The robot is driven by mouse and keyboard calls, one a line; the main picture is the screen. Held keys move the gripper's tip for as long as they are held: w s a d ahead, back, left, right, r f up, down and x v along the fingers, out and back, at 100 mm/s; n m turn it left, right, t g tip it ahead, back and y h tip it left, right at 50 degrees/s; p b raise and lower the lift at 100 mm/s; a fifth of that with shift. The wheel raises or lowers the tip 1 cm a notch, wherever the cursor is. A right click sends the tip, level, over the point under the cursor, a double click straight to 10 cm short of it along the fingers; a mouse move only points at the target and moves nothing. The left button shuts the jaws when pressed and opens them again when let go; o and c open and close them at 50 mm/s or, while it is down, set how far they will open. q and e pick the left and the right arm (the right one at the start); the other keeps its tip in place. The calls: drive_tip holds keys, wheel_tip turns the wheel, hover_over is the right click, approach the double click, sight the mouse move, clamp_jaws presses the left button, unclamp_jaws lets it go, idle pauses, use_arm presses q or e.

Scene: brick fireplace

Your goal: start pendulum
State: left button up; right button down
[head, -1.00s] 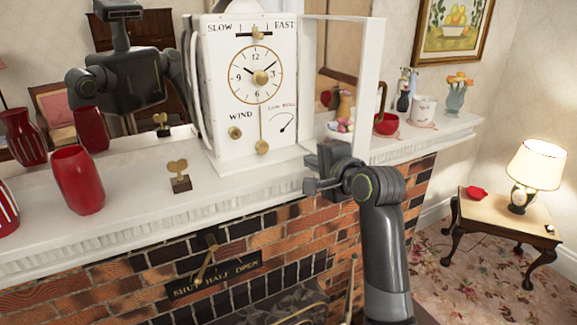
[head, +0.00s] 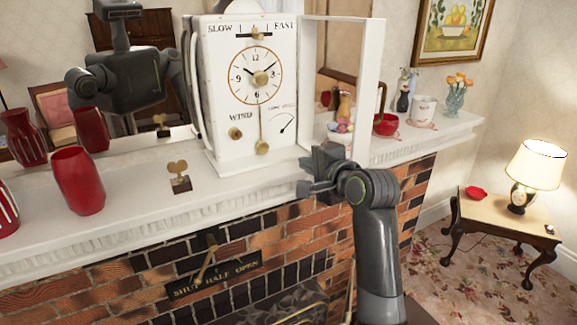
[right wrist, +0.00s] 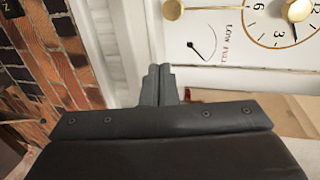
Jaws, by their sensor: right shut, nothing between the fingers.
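The white clock (head: 222,150) stands on the mantel, its face (head: 256,92) toward me. Its brass pendulum (head: 262,147) hangs straight down below the dial; part of it also shows at the top of the right wrist view (right wrist: 172,10). The clock's framed door (head: 371,90) stands open to the right. My right gripper (head: 304,188) is shut and empty at the mantel's front edge, below and right of the pendulum and apart from it. Its closed fingers (right wrist: 160,72) show in the right wrist view. My left gripper is not seen directly.
A brass key (head: 179,178) on a small base and a red vase (head: 78,182) stand left of the clock. A red bowl (head: 386,124), a white mug (head: 423,112) and a flower vase (head: 456,98) stand right of the door. A damper lever (head: 208,258) is below the mantel.

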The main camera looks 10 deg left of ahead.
drive_tip(key=s+a+b, duration=0.3)
drive_tip(key=a+b, duration=0.2)
drive_tip(key=b, duration=0.2)
drive_tip(key=shift+s, duration=0.3)
idle(2.7)
drive_tip(key=shift+r, duration=0.1)
idle(2.1)
